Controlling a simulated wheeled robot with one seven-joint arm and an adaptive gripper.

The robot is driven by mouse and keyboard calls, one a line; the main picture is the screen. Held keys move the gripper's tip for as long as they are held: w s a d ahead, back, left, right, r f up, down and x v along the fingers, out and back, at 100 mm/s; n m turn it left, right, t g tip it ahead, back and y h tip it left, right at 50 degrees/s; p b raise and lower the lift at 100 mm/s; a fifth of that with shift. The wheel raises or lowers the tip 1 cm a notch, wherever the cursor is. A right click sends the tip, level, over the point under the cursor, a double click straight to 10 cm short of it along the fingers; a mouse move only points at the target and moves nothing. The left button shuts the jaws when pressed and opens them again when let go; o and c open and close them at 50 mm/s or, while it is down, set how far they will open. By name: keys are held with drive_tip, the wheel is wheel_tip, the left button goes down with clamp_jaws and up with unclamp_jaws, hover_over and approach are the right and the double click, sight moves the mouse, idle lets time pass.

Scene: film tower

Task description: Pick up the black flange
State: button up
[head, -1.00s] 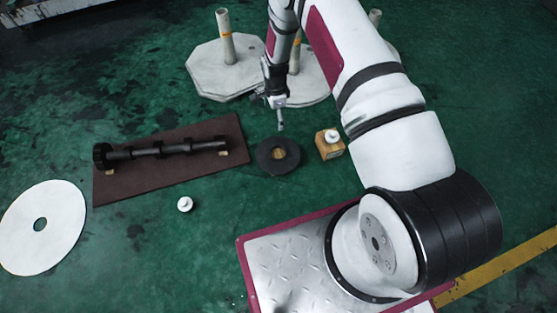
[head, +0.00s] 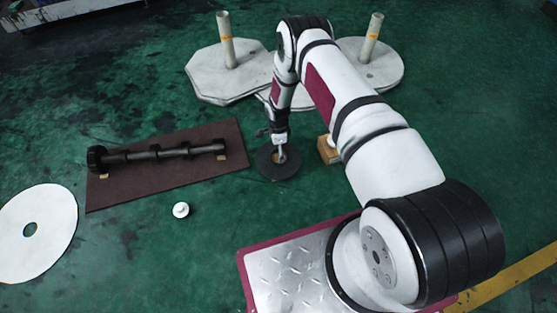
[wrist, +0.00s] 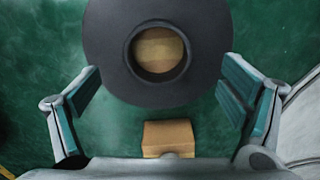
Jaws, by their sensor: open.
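The black flange (head: 267,168) is a flat dark ring lying low over the green floor, right of the brown board. In the wrist view the flange (wrist: 105,72) fills the upper middle, and a wooden surface shows through its round hole. My gripper (head: 280,157) is above the flange in the head view and covers part of it. In the wrist view my gripper (wrist: 160,95) is open, its two fingers spread left and right of the ring's lower part. No contact between fingers and flange is visible.
A wooden block (head: 327,150) with a white piece stands just right of the flange. A brown board (head: 130,190) carries a black shaft (head: 160,152). A small white piece (head: 181,210) and white disc (head: 62,205) lie left. Posts on pale bases (head: 205,85) stand behind.

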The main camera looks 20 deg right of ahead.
sight(271, 170)
wheel_tip(271, 170, down, 5)
drive_tip(key=b, duration=0.2)
drive_tip(key=shift+s+b, duration=0.1)
drive_tip(key=shift+b, duration=0.2)
drive_tip(key=c, duration=1.4)
drive_tip(key=shift+o, duration=0.2)
drive_tip(key=shift+r, duration=0.1)
